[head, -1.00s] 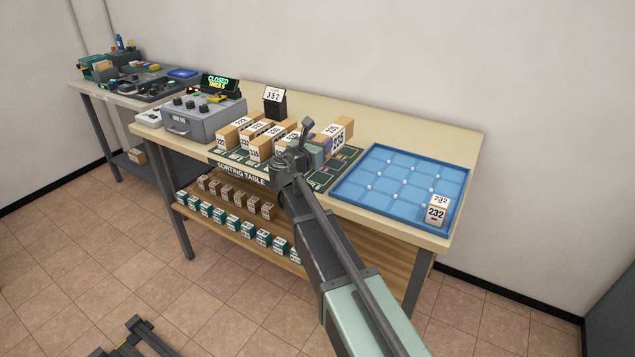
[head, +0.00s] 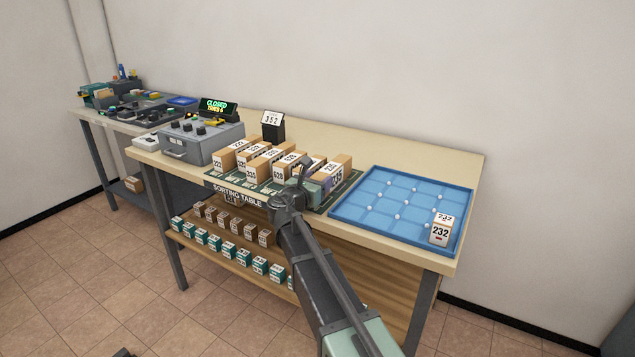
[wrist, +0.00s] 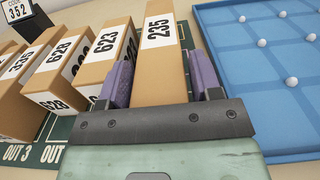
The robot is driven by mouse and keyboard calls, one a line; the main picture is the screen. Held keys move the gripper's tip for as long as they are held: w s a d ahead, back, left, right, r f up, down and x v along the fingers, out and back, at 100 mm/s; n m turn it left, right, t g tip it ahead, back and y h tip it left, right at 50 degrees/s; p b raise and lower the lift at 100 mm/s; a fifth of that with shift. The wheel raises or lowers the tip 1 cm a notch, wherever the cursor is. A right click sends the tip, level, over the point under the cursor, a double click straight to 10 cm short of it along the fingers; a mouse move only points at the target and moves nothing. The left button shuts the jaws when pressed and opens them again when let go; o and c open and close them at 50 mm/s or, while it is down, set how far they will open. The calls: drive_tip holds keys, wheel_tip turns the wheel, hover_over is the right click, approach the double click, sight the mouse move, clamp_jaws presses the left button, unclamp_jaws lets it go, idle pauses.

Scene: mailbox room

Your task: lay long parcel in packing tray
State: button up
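A long brown parcel labelled 235 (head: 343,161) lies at the right end of a row of parcels on the sorting table. In the wrist view this parcel (wrist: 160,60) runs away from me between my fingers. My gripper (wrist: 160,88) is open around its near end, with one purple-padded finger on each side. A thin gap shows at the right finger; contact on the left is unclear. In the head view my gripper (head: 302,182) is partly hidden by my arm. The blue packing tray (head: 375,192) is to the right, holding one parcel labelled 232 (head: 441,230) in its near-right corner.
The parcel labelled 623 (wrist: 105,50) stands close to my left finger, with several others farther left. A sign reading 352 (head: 273,125) and a grey console (head: 187,138) are behind and left. Most of the tray, dotted with small white balls, is free.

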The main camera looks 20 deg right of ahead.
drive_tip(key=shift+s+a+r, duration=0.1)
drive_tip(key=shift+r, duration=0.15)
drive_tip(key=shift+o, duration=0.2)
drive_tip(key=v, duration=1.2)
drive_tip(key=shift+f, duration=0.1)
